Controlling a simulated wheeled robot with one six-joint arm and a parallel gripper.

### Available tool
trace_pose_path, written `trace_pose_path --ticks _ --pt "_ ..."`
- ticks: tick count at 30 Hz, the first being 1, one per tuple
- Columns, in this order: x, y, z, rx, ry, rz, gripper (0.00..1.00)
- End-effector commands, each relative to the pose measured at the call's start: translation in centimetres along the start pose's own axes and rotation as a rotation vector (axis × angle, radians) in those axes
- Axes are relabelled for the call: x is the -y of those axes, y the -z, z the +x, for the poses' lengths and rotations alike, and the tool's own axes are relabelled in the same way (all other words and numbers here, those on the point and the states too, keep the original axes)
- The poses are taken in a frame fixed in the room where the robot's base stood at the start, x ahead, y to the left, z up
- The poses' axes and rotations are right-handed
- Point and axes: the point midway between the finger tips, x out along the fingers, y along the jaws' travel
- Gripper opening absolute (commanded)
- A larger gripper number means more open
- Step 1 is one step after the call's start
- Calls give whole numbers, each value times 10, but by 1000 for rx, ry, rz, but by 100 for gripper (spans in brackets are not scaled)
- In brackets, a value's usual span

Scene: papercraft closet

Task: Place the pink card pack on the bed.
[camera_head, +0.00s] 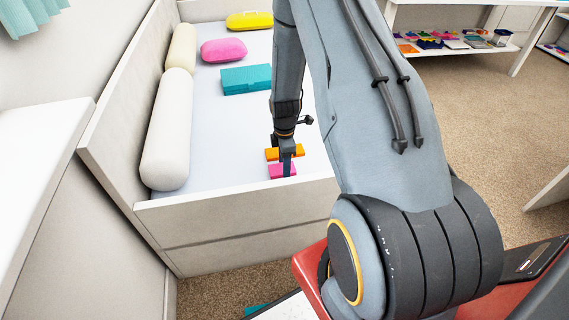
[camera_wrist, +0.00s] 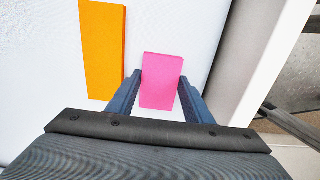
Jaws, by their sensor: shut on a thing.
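The pink card pack (camera_wrist: 161,80) is a small flat block between the two fingers of my gripper (camera_wrist: 162,98) in the wrist view. The fingers are shut on its sides. In the head view the pink pack (camera_head: 282,171) is at the near end of the bed, low at the mattress, partly hidden by my gripper (camera_head: 287,165). I cannot tell whether it touches the mattress. The bed (camera_head: 225,135) has a pale mattress and a light wooden frame.
An orange block (camera_wrist: 103,48) lies on the mattress beside the pink pack. White bolsters (camera_head: 168,130), a teal box (camera_head: 246,79), a pink rounded case (camera_head: 223,49) and a yellow case (camera_head: 249,21) are also on the bed. The bed's near board (camera_head: 230,205) rises close to my gripper.

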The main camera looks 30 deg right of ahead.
Motion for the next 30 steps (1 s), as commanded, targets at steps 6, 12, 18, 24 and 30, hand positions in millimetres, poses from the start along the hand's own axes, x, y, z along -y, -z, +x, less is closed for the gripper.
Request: trace_pose_path --ticks 6,12,18,24,30 --pt "0 0 1 0 0 0 24" --pt "0 0 3 0 0 0 63" --pt "0 0 3 0 0 0 65" --pt "0 0 -3 0 -1 0 65" --pt "-2 0 -33 0 -4 0 65"
